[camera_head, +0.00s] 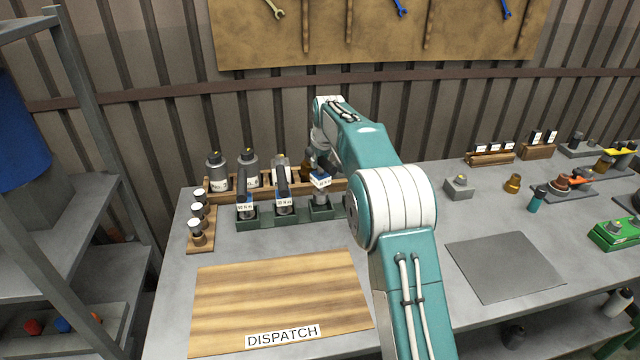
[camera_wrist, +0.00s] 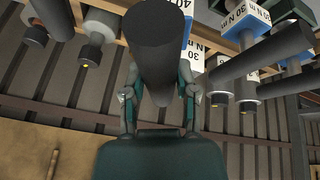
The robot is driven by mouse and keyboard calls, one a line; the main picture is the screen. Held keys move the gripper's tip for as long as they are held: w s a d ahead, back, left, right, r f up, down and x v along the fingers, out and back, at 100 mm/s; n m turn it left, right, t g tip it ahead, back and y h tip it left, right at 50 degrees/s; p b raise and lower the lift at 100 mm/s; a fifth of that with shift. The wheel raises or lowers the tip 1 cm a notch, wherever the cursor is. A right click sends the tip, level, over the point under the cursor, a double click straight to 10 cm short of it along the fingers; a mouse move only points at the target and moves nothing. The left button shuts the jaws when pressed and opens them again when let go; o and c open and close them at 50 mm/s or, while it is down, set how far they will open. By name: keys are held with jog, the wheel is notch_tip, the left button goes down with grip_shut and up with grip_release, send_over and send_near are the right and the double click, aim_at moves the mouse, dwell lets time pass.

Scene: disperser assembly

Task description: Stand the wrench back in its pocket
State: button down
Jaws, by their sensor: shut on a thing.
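The held wrench has a dark handle (camera_wrist: 160,50) and a blue-and-white label (camera_head: 320,180). My gripper (camera_head: 316,160) is shut on the handle; in the wrist view its fingers (camera_wrist: 159,97) close on both sides of it. The wrench is roughly upright, its label slightly tilted and higher than those of its two neighbours. It is over the rightmost green pocket (camera_head: 321,210); I cannot tell whether its lower end is inside. Two similar wrenches, the left (camera_head: 246,190) and the middle (camera_head: 283,187), stand in the pockets to its left.
A wooden rack with bottles (camera_head: 217,172) stands close behind the pockets. A small wooden stand (camera_head: 200,240) with capped vials is at the left. The wooden DISPATCH board (camera_head: 280,295) in front is empty, as is the grey mat (camera_head: 505,266) at right.

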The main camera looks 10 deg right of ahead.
aim_at(322, 171)
jog(key=shift+d+f, duration=0.15)
jog(key=shift+f, duration=2.3)
jog(key=shift+c, duration=1.9)
grip_release()
jog(key=shift+f, duration=0.15)
